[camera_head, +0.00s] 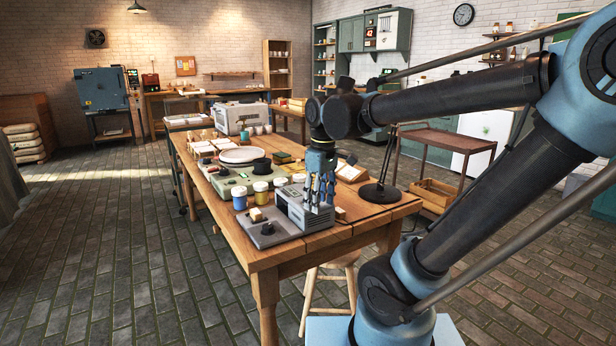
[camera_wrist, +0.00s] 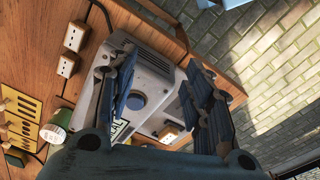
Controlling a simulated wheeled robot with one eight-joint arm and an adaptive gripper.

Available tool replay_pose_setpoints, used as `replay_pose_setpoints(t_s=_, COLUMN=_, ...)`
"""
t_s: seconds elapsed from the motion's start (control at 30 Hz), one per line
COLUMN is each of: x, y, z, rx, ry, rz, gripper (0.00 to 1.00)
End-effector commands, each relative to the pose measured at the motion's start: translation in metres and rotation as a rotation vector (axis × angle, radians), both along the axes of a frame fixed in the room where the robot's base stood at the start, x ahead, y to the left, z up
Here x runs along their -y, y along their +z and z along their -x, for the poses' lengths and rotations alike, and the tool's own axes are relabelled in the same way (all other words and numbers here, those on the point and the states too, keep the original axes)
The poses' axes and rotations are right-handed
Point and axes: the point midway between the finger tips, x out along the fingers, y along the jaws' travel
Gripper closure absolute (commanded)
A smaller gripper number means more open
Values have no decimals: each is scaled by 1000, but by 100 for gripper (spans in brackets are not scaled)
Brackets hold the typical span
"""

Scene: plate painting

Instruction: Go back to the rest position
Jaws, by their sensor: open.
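My gripper (camera_head: 320,190) hangs pointing down at the near end of the wooden table (camera_head: 345,236), at the grey box-shaped device (camera_head: 296,210). In the wrist view my gripper (camera_wrist: 165,100) has its two blue-padded fingers spread apart with nothing held between them. The grey device (camera_wrist: 150,62) shows below and between the fingers, with a round blue spot on it. Whether the fingers touch the device I cannot tell.
Paint jars (camera_head: 239,198), a white plate (camera_head: 240,155) and a black desk lamp (camera_head: 381,191) stand on the table. A stool (camera_head: 331,283) is under the near edge. A brown cart (camera_head: 446,140) stands to the right. The brick floor at left (camera_head: 110,235) is clear.

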Motion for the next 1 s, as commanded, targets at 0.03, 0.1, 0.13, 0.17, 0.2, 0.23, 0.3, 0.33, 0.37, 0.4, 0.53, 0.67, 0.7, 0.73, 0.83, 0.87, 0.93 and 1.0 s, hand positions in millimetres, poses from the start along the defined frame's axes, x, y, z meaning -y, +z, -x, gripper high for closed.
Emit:
replay_pose_setpoints(t_s=0.03, x=15, y=-7, z=3, rx=6, ry=-55, rz=-5, gripper=54)
replay_pose_setpoints(t_s=0.1, x=32, y=-15, z=7, rx=13, ry=-129, rz=-12, gripper=54)
replay_pose_setpoints(t_s=0.13, x=39, y=-19, z=10, rx=17, ry=-160, rz=-15, gripper=54)
replay_pose_setpoints(t_s=0.17, x=47, y=-23, z=12, rx=21, ry=-193, rz=-17, gripper=54)
replay_pose_setpoints(t_s=0.2, x=56, y=-29, z=16, rx=25, ry=-236, rz=-21, gripper=54)
replay_pose_setpoints(t_s=0.23, x=63, y=-33, z=18, rx=28, ry=-270, rz=-24, gripper=54)
replay_pose_setpoints(t_s=0.3, x=79, y=-44, z=25, rx=39, ry=-351, rz=-31, gripper=54)
replay_pose_setpoints(t_s=0.33, x=86, y=-48, z=28, rx=43, ry=-384, rz=-34, gripper=54)
replay_pose_setpoints(t_s=0.37, x=93, y=-53, z=32, rx=46, ry=-420, rz=-38, gripper=54)
replay_pose_setpoints(t_s=0.4, x=101, y=-60, z=36, rx=52, ry=-467, rz=-42, gripper=54)
replay_pose_setpoints(t_s=0.53, x=126, y=-83, z=52, rx=71, ry=-618, rz=-54, gripper=54)
replay_pose_setpoints(t_s=0.67, x=144, y=-104, z=66, rx=88, ry=-748, rz=-66, gripper=54)
replay_pose_setpoints(t_s=0.7, x=148, y=-109, z=69, rx=93, ry=-781, rz=-70, gripper=54)
replay_pose_setpoints(t_s=0.73, x=151, y=-113, z=72, rx=96, ry=-801, rz=-71, gripper=54)
replay_pose_setpoints(t_s=0.83, x=159, y=-121, z=78, rx=104, ry=-856, rz=-75, gripper=54)
replay_pose_setpoints(t_s=0.87, x=160, y=-123, z=79, rx=105, ry=-866, rz=-76, gripper=54)
replay_pose_setpoints(t_s=0.93, x=162, y=-126, z=80, rx=107, ry=-882, rz=-77, gripper=54)
replay_pose_setpoints(t_s=1.0, x=162, y=-127, z=81, rx=108, ry=-888, rz=-78, gripper=54)
